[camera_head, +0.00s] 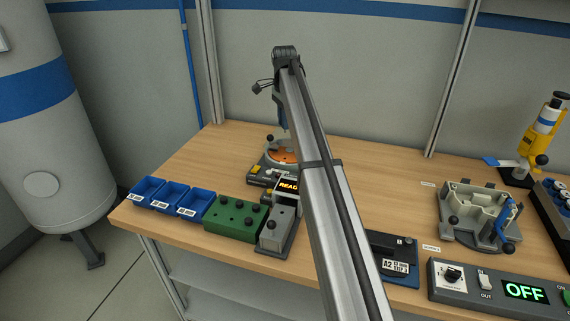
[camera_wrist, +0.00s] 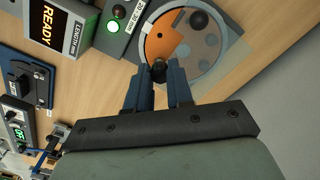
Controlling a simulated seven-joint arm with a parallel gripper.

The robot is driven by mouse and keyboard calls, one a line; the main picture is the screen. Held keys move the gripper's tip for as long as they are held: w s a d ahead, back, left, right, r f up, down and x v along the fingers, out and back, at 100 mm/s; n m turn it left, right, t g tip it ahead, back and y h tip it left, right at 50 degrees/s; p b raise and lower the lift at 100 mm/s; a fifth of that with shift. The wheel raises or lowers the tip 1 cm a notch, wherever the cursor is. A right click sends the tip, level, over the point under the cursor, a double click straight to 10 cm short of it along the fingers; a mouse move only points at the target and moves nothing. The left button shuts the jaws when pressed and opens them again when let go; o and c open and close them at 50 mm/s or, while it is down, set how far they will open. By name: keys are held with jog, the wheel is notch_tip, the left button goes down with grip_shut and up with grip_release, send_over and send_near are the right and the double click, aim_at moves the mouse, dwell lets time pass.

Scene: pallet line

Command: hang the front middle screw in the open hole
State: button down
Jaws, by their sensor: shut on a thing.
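My gripper (camera_wrist: 160,76) is shut on a dark screw (camera_wrist: 158,71), whose round black head shows between the blue fingertips in the wrist view. In the head view my gripper (camera_head: 283,124) is just above a round grey fixture (camera_head: 268,163). An orange plate (camera_head: 282,152) covers part of the fixture's disc; it also shows in the wrist view (camera_wrist: 168,38). Darker grey round spots show on the disc beside the orange plate, with a black ball knob (camera_wrist: 198,20). The held screw overlaps the orange plate's near edge in the wrist view; I cannot tell whether they touch. The open hole cannot be made out.
A green block (camera_head: 233,232) with several black-headed screws stands at the front left. Three blue bins (camera_head: 172,195) are left of it. A grey clamp fixture (camera_head: 475,230) and OFF box (camera_head: 500,290) are at right.

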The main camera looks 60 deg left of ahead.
jog(key=shift+d+f, duration=0.1)
jog(key=shift+f, duration=0.25)
jog(key=shift+s+f, duration=0.1)
jog(key=shift+f, duration=4.6)
jog(key=shift+f, duration=0.6)
jog(key=c, duration=1.3)
grip_release()
jog(key=shift+r, duration=0.1)
notch_tip(320, 180, up, 13)
jog(key=shift+r, duration=0.1)
